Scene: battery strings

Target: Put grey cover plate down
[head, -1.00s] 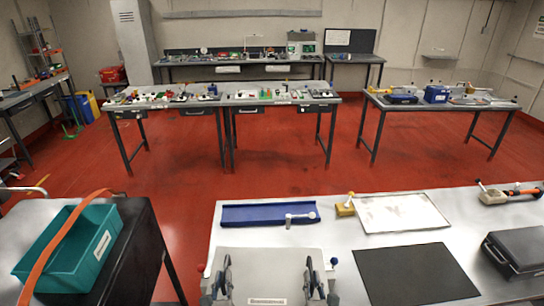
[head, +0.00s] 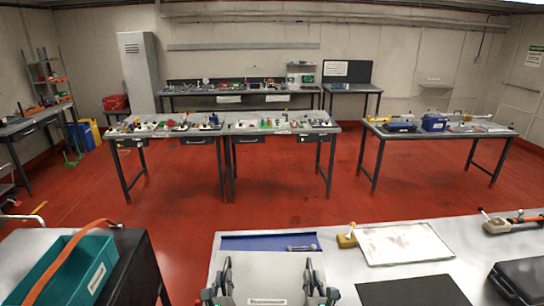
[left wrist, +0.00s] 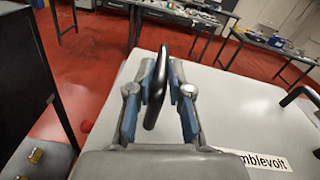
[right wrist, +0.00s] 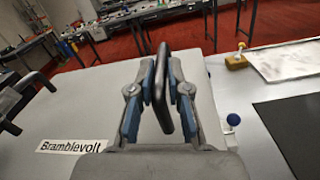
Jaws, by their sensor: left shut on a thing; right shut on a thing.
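The grey cover plate (head: 268,268) is at the bottom centre of the head view, above the near bench, with a white "Bramblevolt" label. It fills much of the left wrist view (left wrist: 225,110) and right wrist view (right wrist: 90,105). My left gripper (head: 225,272) is shut on the plate's left black handle (left wrist: 157,88). My right gripper (head: 310,272) is shut on its right black handle (right wrist: 163,88). The plate hides what lies under it. Whether it touches anything below cannot be told.
The near bench (head: 345,275) carries a blue tray (head: 265,242) beyond the plate, a white-topped framed panel (head: 405,243), a black mat (head: 410,291) and a black case (head: 520,280). A teal bin (head: 70,275) stands left.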

